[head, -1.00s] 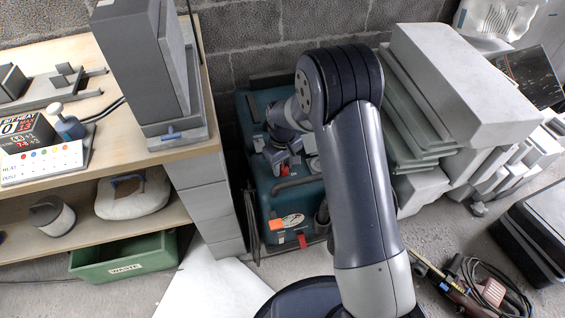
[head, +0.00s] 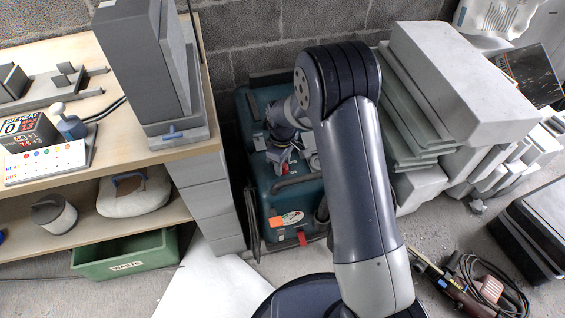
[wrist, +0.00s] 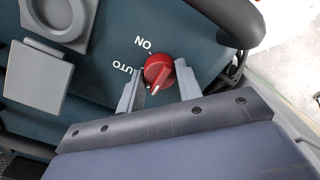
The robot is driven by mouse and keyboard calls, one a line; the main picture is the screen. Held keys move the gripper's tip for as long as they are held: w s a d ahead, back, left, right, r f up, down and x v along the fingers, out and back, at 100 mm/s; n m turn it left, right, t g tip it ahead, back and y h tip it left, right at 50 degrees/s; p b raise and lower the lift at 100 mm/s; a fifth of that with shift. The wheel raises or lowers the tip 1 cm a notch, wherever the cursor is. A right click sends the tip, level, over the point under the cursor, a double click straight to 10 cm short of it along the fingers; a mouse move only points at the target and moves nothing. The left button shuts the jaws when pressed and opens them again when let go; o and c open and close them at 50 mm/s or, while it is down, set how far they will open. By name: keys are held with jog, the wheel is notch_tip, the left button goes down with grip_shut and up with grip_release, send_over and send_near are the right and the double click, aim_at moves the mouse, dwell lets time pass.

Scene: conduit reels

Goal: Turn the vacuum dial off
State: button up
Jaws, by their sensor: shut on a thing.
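The vacuum (head: 262,195) is a teal box on the floor against the block wall, right of the bench. Its red dial (wrist: 157,68) shows in the wrist view, with "ON" and partly covered "AUTO" lettering beside it. A pale pointer mark on the dial faces down toward my gripper, away from "ON". My gripper (head: 285,163) reaches down over the vacuum, one finger on each side of the dial, and is shut on it. Any lettering beneath the fingers is hidden. In the head view the dial is mostly covered by my gripper.
The wooden bench (head: 130,150) stands close on the left, with a tall grey block (head: 145,60) on its top. Grey slabs (head: 455,90) are stacked on the right. A green waste bin (head: 125,262) sits under the bench. A tool with a cable (head: 465,285) lies on the floor.

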jog(key=o, duration=1)
jog(key=shift+c, duration=0.2)
notch_tip(320, 180, up, 11)
jog(key=p, duration=0.2)
jog(key=shift+f, duration=0.2)
notch_tip(320, 180, down, 11)
jog(key=shift+r+b, duration=0.1)
jog(key=shift+b, duration=1)
jog(key=shift+r, duration=0.1)
